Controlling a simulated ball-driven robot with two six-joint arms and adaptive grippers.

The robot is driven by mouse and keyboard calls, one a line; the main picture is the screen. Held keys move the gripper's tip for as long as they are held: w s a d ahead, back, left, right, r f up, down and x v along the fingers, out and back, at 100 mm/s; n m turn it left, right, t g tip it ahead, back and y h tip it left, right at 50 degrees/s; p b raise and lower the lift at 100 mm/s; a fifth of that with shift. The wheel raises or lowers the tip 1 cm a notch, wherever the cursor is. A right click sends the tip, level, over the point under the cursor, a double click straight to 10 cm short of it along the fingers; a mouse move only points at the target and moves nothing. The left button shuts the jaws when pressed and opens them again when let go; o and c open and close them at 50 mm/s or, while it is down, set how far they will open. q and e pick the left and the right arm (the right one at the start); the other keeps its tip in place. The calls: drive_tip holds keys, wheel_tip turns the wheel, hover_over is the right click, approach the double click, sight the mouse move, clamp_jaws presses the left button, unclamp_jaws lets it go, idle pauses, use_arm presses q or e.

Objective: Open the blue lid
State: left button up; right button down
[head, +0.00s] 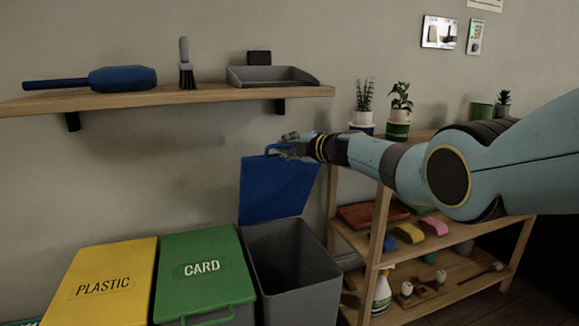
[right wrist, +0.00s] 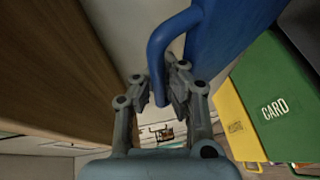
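The blue lid (head: 272,190) stands raised, tilted up and back from the open grey bin (head: 295,262) in the head view. Its blue handle (right wrist: 157,62) is a bent bar at the lid's upper edge. My right gripper (head: 290,150) is at this handle; in the right wrist view its two fingers (right wrist: 160,92) sit close on both sides of the bar and appear shut on it. The lid also shows in the right wrist view (right wrist: 225,35). My left gripper is not in view.
A green CARD bin (head: 203,268) and a yellow PLASTIC bin (head: 104,283) stand to the left, lids shut. A wall shelf (head: 200,95) with brushes and a dustpan is above. A wooden rack (head: 375,240) stands close on the right, below my right arm.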

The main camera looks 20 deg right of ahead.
drive_tip(key=shift+w+r+b, duration=0.7)
drive_tip(key=shift+w+r, duration=0.2)
drive_tip(key=shift+w, duration=0.3)
drive_tip(key=c, duration=1.4)
unclamp_jaws()
drive_tip(key=shift+s, duration=0.15)
drive_tip(key=shift+f, duration=0.1)
drive_tip(key=shift+s+d+f, duration=0.1)
drive_tip(key=shift+s, duration=0.05)
